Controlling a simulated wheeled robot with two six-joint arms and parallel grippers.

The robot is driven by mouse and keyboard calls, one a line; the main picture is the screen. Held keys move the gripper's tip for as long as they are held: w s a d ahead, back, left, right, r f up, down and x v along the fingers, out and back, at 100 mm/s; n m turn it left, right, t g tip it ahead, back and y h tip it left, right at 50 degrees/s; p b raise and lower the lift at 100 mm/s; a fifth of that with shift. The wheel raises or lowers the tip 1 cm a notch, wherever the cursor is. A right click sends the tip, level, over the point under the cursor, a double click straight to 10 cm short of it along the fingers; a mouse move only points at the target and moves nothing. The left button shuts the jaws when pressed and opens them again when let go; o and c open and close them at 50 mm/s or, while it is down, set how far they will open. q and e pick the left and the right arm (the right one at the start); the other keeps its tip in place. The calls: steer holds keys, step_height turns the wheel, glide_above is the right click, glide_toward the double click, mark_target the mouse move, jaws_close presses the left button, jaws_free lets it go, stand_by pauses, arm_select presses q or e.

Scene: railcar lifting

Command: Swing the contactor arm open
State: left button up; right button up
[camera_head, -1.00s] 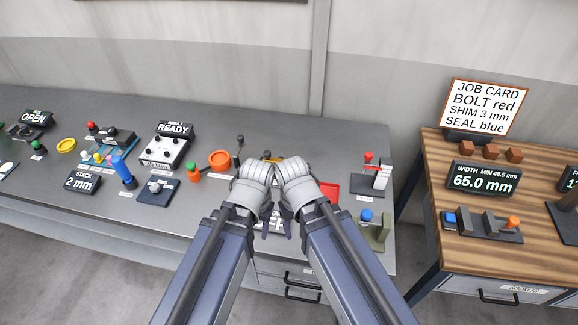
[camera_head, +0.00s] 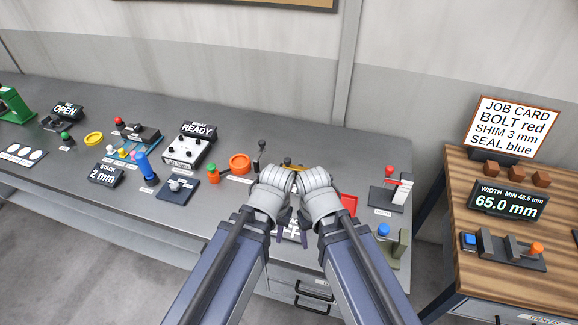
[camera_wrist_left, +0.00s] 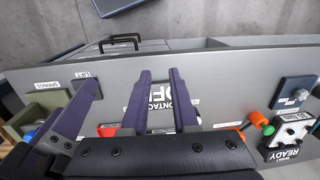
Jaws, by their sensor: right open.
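The contactor's dark sign, reading OFF with its edges covered, shows in the left wrist view (camera_wrist_left: 160,112) and partly between my arms in the head view (camera_head: 292,233). The contactor arm itself is not clearly visible; my grippers cover that spot. My left gripper (camera_wrist_left: 162,76) points down over the bench, its two fingers apart with a gap between them, the sign behind it. My right gripper (camera_head: 305,217) is close beside it, open, its fingers mostly hidden in the head view. One of its fingers seems to show at left in the wrist view.
A black lever (camera_head: 261,152) and a yellow bar (camera_head: 292,165) stand just behind my grippers. A red tray (camera_head: 349,204), a red-knobbed stand (camera_head: 390,190) and a blue-knobbed green stand (camera_head: 391,243) are to the right.

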arm_select(q)
steer(key=w+n, duration=0.1)
steer(key=n, duration=0.1)
steer(key=w+f+n+h+b, duration=0.1)
steer(key=w+n, duration=0.1)
steer(key=w+n+t+h, duration=0.1)
steer(key=w+n, duration=0.1)
steer(key=shift+w+d+f, duration=0.2)
steer(key=shift+d+f, duration=0.05)
steer(key=shift+f, duration=0.15)
jaws_close()
steer(key=w+a+r+n+t+h+b, duration=0.1)
steer(key=w+a+n+t+h+b, duration=0.1)
steer(key=w+n, duration=0.7)
steer(key=w+a+n+t+h+b, duration=0.2)
steer(key=w+n, duration=0.7)
steer(key=n, duration=0.8)
steer(key=shift+w+a+r+t+b, duration=0.4)
steer(key=shift+a+t+b, duration=0.2)
steer(key=shift+a+t, duration=0.75)
steer(key=shift+d, duration=0.1)
